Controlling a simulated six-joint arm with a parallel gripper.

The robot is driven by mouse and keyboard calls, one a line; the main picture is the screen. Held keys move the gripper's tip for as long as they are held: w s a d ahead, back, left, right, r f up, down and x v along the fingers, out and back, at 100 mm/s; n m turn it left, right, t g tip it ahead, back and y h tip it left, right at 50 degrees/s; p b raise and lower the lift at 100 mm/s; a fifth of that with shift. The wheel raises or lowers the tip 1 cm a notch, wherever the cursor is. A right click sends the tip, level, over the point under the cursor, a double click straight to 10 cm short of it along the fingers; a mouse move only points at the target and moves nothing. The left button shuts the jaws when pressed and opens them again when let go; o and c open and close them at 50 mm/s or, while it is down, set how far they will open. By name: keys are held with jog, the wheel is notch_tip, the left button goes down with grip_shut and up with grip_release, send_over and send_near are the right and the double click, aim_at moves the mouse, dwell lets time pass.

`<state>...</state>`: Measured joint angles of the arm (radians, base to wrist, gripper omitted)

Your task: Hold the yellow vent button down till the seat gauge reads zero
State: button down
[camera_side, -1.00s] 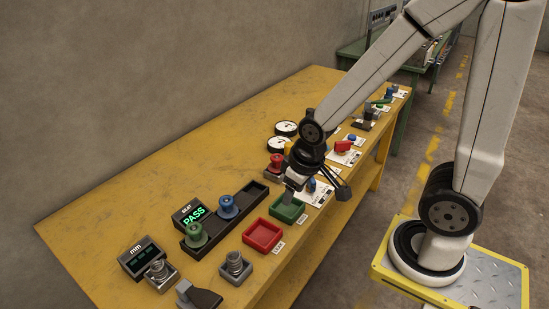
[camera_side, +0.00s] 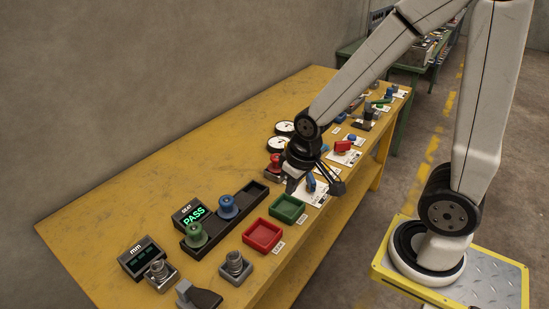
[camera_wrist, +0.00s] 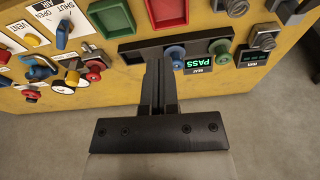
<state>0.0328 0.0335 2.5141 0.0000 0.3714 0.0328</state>
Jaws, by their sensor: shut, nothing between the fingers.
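My gripper (camera_wrist: 158,65) is shut and empty. In the side view its tip (camera_side: 291,187) is above the bench between the green tray and the red spool's fixture. In the side view my wrist hides that place. A card marked VENT (camera_wrist: 8,41) shows at the wrist view's left edge.
A red spool (camera_side: 275,161) sits left of my gripper. A green tray (camera_side: 288,221), a red tray (camera_side: 247,246) and a black rack (camera_side: 187,250) with a green and a blue spool lie nearer. The SEAT display (camera_side: 178,216) reads PASS. The bench's left back is clear.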

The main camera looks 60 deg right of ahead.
jog(key=w+d+m, duration=0.4)
jog(key=w+d, duration=0.2)
jog(key=d, duration=0.1)
jog(key=m+g, duration=0.3)
jog(key=m, duration=1)
send_over(325, 166)
notch_tip(325, 166, down, 5)
jog(key=shift+a+f, duration=0.1)
notch_tip(325, 166, down, 14)
jog(key=shift+r, duration=0.1)
